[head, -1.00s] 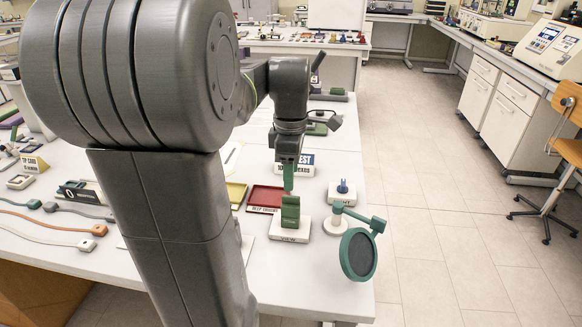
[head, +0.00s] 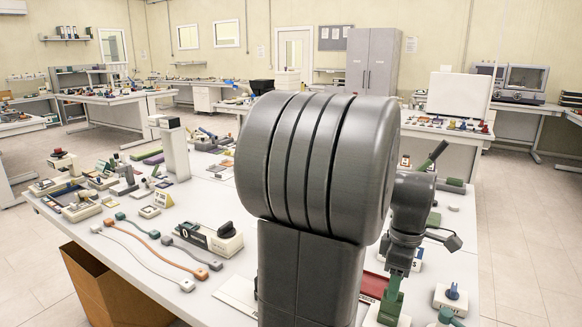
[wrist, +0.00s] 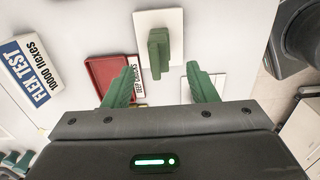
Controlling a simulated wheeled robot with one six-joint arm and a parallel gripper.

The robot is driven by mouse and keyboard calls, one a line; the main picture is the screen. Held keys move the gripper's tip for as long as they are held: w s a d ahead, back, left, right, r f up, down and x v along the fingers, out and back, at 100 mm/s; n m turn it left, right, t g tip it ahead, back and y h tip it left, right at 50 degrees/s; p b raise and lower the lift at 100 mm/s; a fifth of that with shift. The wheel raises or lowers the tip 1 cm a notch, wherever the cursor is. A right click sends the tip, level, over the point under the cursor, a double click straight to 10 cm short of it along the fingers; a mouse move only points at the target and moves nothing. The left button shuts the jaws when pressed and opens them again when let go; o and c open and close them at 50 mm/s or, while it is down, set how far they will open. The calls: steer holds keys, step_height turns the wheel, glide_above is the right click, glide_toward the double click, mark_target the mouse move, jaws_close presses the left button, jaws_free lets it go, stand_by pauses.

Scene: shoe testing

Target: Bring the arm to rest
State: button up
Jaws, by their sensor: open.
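My arm stands in front in the head view, its dark grey links hiding part of the bench. My gripper (head: 394,285) points down over the right part of the bench. In the wrist view my gripper (wrist: 162,76) has its two green fingers spread apart, with nothing between them. A green block on a white base (wrist: 160,50) lies just beyond the fingertips, apart from them.
A red tray (wrist: 100,72) and a FLEX TEST sign (wrist: 30,72) lie left of the fingers in the wrist view. A small blue-topped piece (head: 452,292) stands right of my gripper. Cords (head: 150,245) and a black-knobbed device (head: 210,238) lie on the bench's left.

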mark_target(391, 307)
step_height(391, 307, down, 9)
steer(key=shift+f, duration=0.1)
steer(key=shift+r, duration=0.6)
steer(key=shift+f, duration=0.15)
